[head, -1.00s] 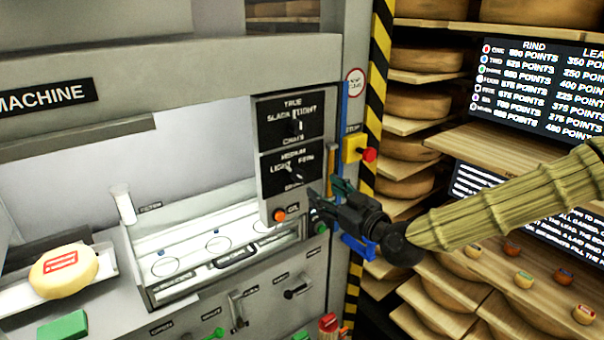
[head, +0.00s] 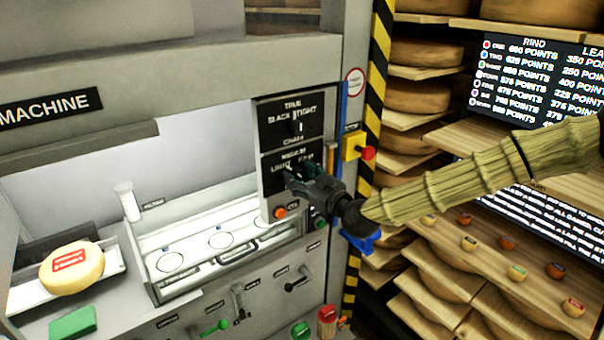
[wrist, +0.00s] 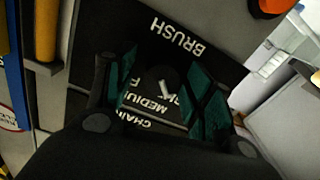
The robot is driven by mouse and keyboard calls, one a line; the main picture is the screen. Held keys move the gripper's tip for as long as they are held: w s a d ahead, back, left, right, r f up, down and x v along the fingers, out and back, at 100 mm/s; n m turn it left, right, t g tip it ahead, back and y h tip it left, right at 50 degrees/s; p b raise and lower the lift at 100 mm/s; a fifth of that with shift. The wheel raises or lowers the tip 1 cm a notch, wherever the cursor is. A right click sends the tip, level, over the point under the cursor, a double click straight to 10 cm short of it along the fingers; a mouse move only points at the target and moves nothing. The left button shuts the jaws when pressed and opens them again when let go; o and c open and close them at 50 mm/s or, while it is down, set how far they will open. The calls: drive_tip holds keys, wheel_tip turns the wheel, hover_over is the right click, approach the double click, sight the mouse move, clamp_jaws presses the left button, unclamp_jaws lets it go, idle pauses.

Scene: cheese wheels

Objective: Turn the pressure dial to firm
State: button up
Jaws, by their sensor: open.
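The pressure dial is on the lower black panel (head: 270,181), marked MEDIUM, LIGHT and BRUSH. In the head view my gripper (head: 290,178) covers the knob. In the wrist view the dark dial knob (wrist: 160,76) with a white pointer mark shows between the two green-padded fingers of my gripper (wrist: 166,88). The fingers are open, one on each side of the knob, close to the panel. I cannot tell whether they touch it. The FIRM label is largely hidden, so the exact setting is unclear.
Above is another dial panel (head: 283,122), marked TRUE, SLACK and TIGHT. An orange button (head: 280,213) sits below and a red button on a yellow box (head: 367,153) to the right. A cheese wheel (head: 72,267) lies on a tray at left. Shelves of cheese stand at right.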

drive_tip(key=c, duration=1)
drive_tip(key=shift+w, duration=0.1)
drive_tip(key=shift+c, duration=0.2)
